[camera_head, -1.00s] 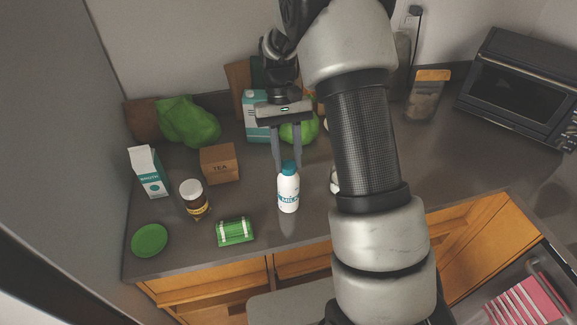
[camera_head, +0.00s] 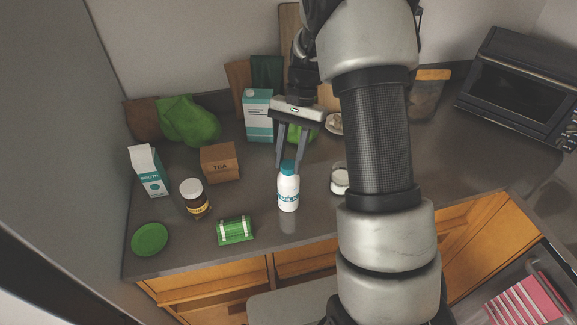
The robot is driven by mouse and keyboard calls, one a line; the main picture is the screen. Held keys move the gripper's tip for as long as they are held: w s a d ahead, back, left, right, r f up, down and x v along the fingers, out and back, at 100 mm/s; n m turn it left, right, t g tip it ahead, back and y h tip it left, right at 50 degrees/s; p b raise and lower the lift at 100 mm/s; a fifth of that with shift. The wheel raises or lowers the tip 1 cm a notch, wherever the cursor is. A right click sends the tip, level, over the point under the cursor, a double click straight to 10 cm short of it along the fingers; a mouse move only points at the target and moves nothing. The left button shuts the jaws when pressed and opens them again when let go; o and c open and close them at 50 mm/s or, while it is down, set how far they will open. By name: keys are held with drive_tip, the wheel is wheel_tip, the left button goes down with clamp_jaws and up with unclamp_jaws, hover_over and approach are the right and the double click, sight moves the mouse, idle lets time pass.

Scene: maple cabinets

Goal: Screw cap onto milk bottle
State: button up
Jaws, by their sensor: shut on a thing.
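The milk bottle (camera_head: 288,193) is white with a blue label and stands upright on the dark counter, near its front edge. The teal cap (camera_head: 288,167) is at the top of the bottle's neck. I cannot tell how tightly it sits there. My gripper (camera_head: 288,166) comes down from above and behind, its two fingers shut on the cap. The gripper's body is turned and tilted a little. The far side of the cap is hidden.
Left of the bottle are a green bundle (camera_head: 236,230), a brown jar (camera_head: 194,198), a tea box (camera_head: 220,163), a broth carton (camera_head: 149,171) and a green disc (camera_head: 150,239). A glass jar (camera_head: 340,180) stands close on the right, partly behind my arm. A toaster oven (camera_head: 520,92) is far right.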

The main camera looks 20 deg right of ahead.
drive_tip(key=o, duration=1.2)
drive_tip(key=shift+f, duration=0.25)
drive_tip(key=shift+r, duration=0.1)
drive_tip(key=v, duration=1.7)
drive_tip(key=s+a+r+n+t, duration=0.2)
drive_tip(key=s+r, duration=0.3)
drive_tip(key=r, duration=0.1)
drive_tip(key=s+a+n+t+h, duration=0.1)
drive_tip(key=s+n+t, duration=0.1)
drive_tip(key=s, duration=0.4)
drive_tip(key=s+f+n+t+h, duration=0.1)
drive_tip(key=s+n+t, duration=0.1)
drive_tip(key=s, duration=0.4)
drive_tip(key=s+a+n+t, duration=0.1)
drive_tip(key=s+t, duration=0.2)
drive_tip(key=s, duration=0.4)
drive_tip(key=shift+a+f+n+h, duration=0.3)
drive_tip(key=shift+n+h, duration=0.1)
